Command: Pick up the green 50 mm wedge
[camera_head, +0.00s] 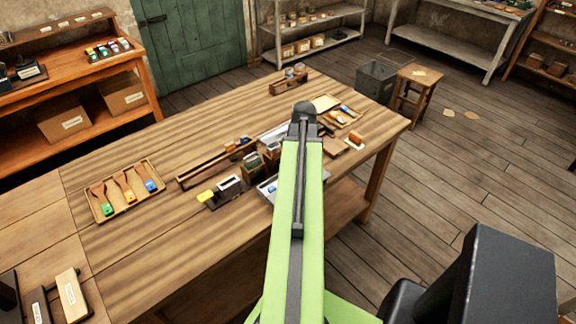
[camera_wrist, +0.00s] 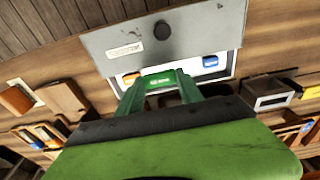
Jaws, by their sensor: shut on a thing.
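In the wrist view my gripper (camera_wrist: 160,86) has its two green fingers shut on the green wedge (camera_wrist: 158,77), a small green block with a small pale marking on it. It is held in front of an open grey metal box with a raised lid (camera_wrist: 190,32) that bears a label and a dark knob. A blue piece (camera_wrist: 210,61) and an orange piece (camera_wrist: 131,76) lie in the pale box interior, to either side of the wedge. I cannot tell whether the wedge still touches the box. In the head view my arm hides the gripper and the wedge.
In the head view a wooden tray (camera_head: 93,205) with several coloured-tipped pieces lies on the workbench at left. A long narrow wooden rack (camera_head: 190,181) and a yellow-and-black item (camera_head: 207,197) are near the middle. The bench's left-centre is mostly clear. A stool (camera_head: 418,77) stands beyond.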

